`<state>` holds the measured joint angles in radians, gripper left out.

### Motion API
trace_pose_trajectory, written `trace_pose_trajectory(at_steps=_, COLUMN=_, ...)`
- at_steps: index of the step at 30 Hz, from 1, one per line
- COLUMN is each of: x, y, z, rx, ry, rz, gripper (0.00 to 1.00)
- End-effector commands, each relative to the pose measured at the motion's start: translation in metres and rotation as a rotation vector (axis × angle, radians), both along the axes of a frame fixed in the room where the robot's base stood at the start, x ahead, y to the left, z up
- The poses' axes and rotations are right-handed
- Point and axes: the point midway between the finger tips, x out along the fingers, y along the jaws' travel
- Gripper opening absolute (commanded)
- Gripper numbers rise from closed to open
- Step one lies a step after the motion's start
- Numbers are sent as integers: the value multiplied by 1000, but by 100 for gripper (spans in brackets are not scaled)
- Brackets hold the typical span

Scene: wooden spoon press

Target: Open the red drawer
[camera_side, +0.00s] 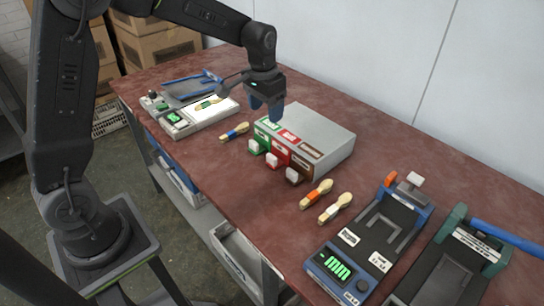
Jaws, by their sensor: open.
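A grey drawer box (322,133) stands near the middle of the table. Its front has green, red and brown drawers side by side. The red drawer (285,148) is the middle one and looks shut. Its pale handle block (272,161) sticks out toward the table's front edge. My gripper (265,111) has blue fingers that point down, apart and empty. In the picture it is above and slightly left of the red handle, near the green drawer (267,135). The exact height and gap to the box are hard to tell.
Spoons with coloured bands lie on both sides: a blue-banded one (234,132) left, an orange-banded one (316,194) and a white-banded one (335,207) right. Presses (365,245) stand at the right. A lit device (195,115) stands at the left.

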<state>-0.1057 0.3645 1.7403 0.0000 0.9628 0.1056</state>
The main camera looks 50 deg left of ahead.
Motion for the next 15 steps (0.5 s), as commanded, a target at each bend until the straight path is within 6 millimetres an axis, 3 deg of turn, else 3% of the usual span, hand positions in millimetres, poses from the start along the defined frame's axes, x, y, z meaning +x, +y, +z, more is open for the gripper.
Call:
trace_pose_trajectory(at_steps=3, x=20, y=7, z=-31, rx=-5, ry=47, rz=1, gripper=66)
trace_pose_trajectory(at_steps=15, x=30, y=12, z=-75, rx=-8, ry=79, rz=0, gripper=66)
